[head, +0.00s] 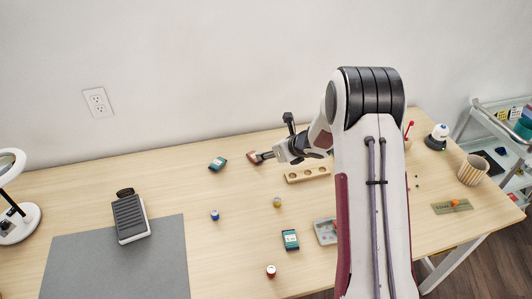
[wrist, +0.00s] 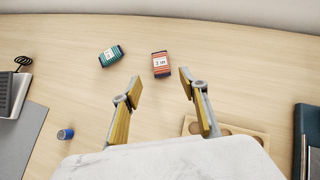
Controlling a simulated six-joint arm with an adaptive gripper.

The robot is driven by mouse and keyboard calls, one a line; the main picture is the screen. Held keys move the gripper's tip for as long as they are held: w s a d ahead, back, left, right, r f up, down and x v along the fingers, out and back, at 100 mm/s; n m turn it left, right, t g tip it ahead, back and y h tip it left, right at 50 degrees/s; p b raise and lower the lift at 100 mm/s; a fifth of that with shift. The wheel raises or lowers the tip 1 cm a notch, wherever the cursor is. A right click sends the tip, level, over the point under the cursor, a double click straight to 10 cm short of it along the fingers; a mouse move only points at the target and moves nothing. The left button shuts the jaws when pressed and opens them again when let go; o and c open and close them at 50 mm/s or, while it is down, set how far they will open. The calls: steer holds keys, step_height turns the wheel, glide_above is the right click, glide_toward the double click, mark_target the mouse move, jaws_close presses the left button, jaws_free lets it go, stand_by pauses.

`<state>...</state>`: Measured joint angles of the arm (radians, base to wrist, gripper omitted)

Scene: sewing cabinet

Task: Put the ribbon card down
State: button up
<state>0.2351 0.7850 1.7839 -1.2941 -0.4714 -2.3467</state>
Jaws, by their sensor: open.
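A red card (head: 254,157) with a pale label lies on the wooden table near the wall, and it also shows in the wrist view (wrist: 161,64). My gripper (head: 273,138) is open and empty. In the wrist view its fingertips (wrist: 160,84) stand apart, with the red card between and just beyond them; nothing shows in their grip. A teal card (head: 218,163) lies to the left of the red one and also shows in the wrist view (wrist: 110,56). Another teal card (head: 290,240) lies nearer the front. I cannot tell for sure which one is the ribbon card.
A wooden block with round holes (head: 308,175) lies right of the red card. Several spools, one blue (head: 214,215), stand on the table. A grey mat (head: 120,265) with a black-topped pedal-like item (head: 130,217) is at left. Bare table surrounds the cards.

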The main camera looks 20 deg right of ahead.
steer(key=shift+v, duration=0.8)
steer(key=s+d+r+m+t+h, duration=0.1)
steer(key=s+d+r+m+h, duration=0.1)
steer(key=r+m, duration=0.4)
steer(key=s+d+r+m+h, duration=0.15)
steer(key=r+m, duration=0.25)
steer(key=r, duration=0.4)
steer(key=s+d+r+m+h, duration=0.2)
steer(key=s+r+m+h, duration=0.1)
steer(key=s+r+m, duration=0.65)
steer(key=s+a+m+g+y, duration=0.1)
steer(key=s+a+m, duration=0.2)
steer(key=s+m, duration=0.4)
steer(key=s+a+m+g+y, duration=0.1)
steer(key=s+a+m, duration=0.3)
steer(key=s, duration=1)
steer(key=s+a+m+g+y, duration=0.1)
steer(key=s+a+m+g, duration=0.1)
steer(key=s+m, duration=0.8)
steer(key=shift+s+a+r, duration=0.15)
steer(key=shift+s+a, duration=0.35)
steer(key=shift+a, duration=0.15)
